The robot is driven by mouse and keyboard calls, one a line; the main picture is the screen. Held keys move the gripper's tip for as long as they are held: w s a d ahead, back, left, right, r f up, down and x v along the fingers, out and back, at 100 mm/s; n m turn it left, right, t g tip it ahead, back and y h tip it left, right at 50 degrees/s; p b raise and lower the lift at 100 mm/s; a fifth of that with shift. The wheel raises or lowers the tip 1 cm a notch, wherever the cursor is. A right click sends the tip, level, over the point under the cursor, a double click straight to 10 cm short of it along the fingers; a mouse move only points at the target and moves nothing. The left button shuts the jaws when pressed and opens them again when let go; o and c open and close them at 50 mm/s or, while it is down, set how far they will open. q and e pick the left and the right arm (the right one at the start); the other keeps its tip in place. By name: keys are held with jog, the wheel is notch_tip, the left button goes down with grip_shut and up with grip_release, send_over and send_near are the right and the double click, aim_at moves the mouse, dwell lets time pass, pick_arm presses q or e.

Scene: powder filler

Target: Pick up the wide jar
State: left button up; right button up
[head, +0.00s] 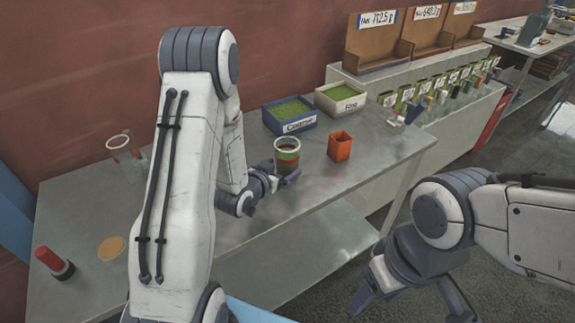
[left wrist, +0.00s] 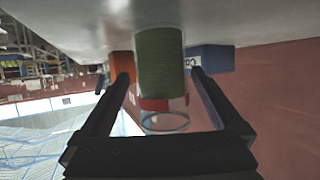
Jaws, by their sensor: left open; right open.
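The wide jar (head: 287,155), a clear container with a green lower part and a red band, stands upright on the metal table. It fills the middle of the left wrist view (left wrist: 160,65), where it appears upside down with its clear rim toward the palm side of the picture. My left gripper (head: 276,180) is open at the near side of the jar. In the left wrist view one finger shows on each side of the jar, with small gaps; I cannot tell how deep it sits between them. My right gripper (head: 385,292) is open and empty, off the table's front edge.
An orange cup (head: 340,147) stands just right of the jar. Behind are a blue "Coarse" bin (head: 290,129) and a white "Fine" bin (head: 341,108). A glass container (head: 119,143), red cylinder (head: 47,257) and tan disc (head: 111,247) are on the left. The right-front tabletop is clear.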

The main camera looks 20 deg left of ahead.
aim_at(287, 164)
pick_arm(q)
jog(key=shift+p+x, duration=0.45)
jog(key=shift+x, duration=1.45)
jog(key=shift+a, duration=0.1)
jog(key=c, duration=1.4)
jog(key=shift+c, duration=0.3)
jog(key=shift+r, duration=0.2)
